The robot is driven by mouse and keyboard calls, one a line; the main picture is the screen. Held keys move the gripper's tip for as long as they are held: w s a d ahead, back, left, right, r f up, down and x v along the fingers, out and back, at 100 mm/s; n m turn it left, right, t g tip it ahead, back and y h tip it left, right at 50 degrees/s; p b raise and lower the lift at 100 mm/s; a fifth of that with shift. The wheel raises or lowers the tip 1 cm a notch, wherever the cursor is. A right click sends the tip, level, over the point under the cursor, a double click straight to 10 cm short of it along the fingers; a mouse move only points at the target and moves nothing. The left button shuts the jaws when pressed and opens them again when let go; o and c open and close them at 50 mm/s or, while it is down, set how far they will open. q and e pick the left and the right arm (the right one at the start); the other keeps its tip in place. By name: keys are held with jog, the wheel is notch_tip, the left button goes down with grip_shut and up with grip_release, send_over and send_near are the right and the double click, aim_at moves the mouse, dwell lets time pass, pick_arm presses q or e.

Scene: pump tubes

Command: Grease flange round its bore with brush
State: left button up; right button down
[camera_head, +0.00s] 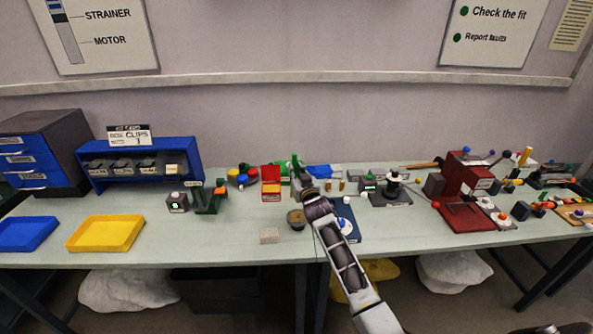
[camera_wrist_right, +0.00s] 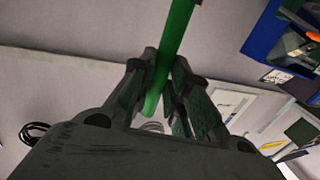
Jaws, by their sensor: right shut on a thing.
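My right gripper (camera_head: 299,180) is over the middle of the bench. It is shut on a green rod-like handle (camera_head: 295,160), likely the brush; the handle also shows in the right wrist view (camera_wrist_right: 176,45) between the fingers (camera_wrist_right: 166,80). The brush's bristle end cannot be made out. A small round brown pot (camera_head: 296,219) stands just below the gripper in the head view. A grey round part with an upright hub (camera_head: 391,190), perhaps the flange, sits on a dark base to the right, apart from the gripper. Its bore is too small to see. My left gripper is not in view.
A yellow tray (camera_head: 105,233) and a blue tray (camera_head: 26,233) lie at left. A blue clips rack (camera_head: 140,160) stands behind them. A red machine and many small parts crowd the right. The front left-middle is fairly clear.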

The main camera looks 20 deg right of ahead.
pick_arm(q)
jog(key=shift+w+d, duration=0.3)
